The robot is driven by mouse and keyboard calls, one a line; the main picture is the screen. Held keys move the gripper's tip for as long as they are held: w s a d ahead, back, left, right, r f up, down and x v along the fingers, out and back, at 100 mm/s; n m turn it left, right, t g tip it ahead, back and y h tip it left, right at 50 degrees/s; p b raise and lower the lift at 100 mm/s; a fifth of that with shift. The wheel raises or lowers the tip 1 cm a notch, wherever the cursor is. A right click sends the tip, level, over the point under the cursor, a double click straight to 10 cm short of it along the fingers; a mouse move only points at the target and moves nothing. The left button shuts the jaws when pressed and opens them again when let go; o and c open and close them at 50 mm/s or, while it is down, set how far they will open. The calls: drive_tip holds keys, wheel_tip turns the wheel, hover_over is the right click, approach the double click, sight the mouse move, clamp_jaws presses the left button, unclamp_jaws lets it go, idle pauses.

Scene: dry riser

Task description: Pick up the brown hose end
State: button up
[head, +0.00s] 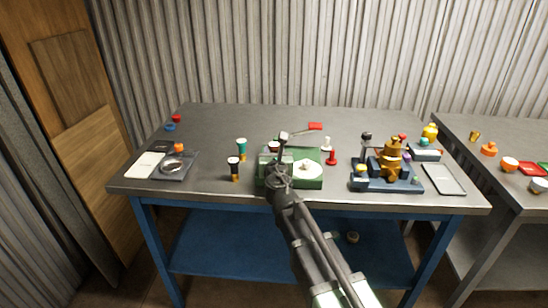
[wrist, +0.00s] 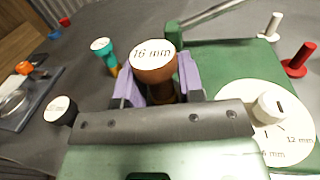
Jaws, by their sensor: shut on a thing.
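The brown hose end (wrist: 156,66) has a round white top marked "16 mm" and stands upright in the wrist view. The purple fingers of my gripper (wrist: 158,88) are shut on it, one on each side. Its lower part is hidden by the fingers and the grey bar of my gripper. In the head view my gripper (head: 275,176) is over the left part of the green fixture (head: 312,184), and the hose end's pale top (head: 273,146) shows just beyond it. I cannot tell whether the hose end is lifted clear of what is below.
A teal hose end (head: 242,146) and a black one (head: 233,166) stand left of the fixture. A white dial (wrist: 262,115), a white peg (head: 327,145) and a red peg (head: 332,158) are to the right. A navy stand (head: 372,184) with brass parts stands further right.

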sight(274, 144)
drive_tip(key=shift+r, duration=0.1)
wheel_tip(274, 144, up, 20)
drive_tip(key=p, duration=2)
